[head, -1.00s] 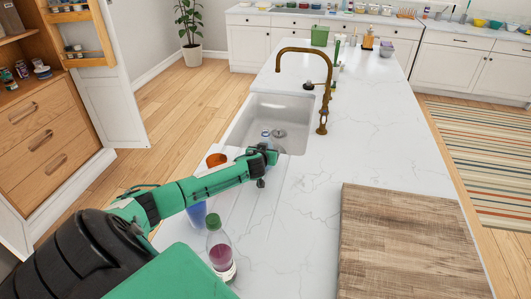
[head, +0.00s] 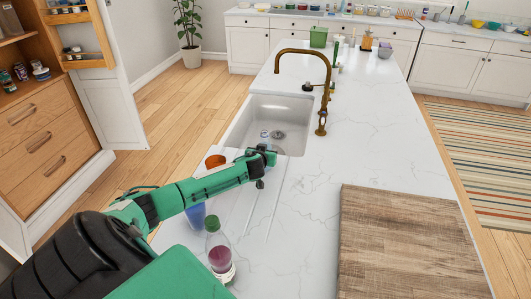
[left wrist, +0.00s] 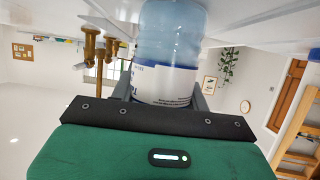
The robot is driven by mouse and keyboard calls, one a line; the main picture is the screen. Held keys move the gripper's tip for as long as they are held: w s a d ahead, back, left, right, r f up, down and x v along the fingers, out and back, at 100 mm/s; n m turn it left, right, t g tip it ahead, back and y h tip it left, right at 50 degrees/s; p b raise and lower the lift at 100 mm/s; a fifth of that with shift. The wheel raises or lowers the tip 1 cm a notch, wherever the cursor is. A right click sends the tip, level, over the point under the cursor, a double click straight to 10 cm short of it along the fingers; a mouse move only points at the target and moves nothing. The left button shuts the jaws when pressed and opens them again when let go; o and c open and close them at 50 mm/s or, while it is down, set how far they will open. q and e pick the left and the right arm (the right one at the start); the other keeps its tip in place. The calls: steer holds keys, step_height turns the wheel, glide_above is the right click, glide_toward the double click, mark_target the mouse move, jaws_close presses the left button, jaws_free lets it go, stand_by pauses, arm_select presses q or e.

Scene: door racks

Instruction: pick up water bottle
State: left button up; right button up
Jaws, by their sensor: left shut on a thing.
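The water bottle (left wrist: 172,38) is clear blue with a white and dark blue label. In the left wrist view it stands between the fingers of my left gripper (left wrist: 165,88), which is shut on it. In the head view my left gripper (head: 264,156) is at the near edge of the sink, and it hides most of the bottle. A small pale blue piece (head: 265,133) shows just beyond the gripper, against the sink; I cannot tell for sure that it is the bottle's top. My right gripper is not in view.
The white sink (head: 245,119) has a brass tap (head: 322,95) at its right. An orange cup (head: 215,161), a blue cup (head: 195,213) and a bottle of purple drink (head: 219,256) stand near my arm. A wooden board (head: 408,240) lies at right. The counter between is clear.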

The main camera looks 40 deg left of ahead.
arm_select(q)
steer(key=shift+r, duration=0.2)
step_height(320, 180, up, 20)
steer(key=b, duration=0.4)
steer(key=shift+f, duration=0.25)
stand_by(0.7)
steer(key=shift+r, duration=0.2)
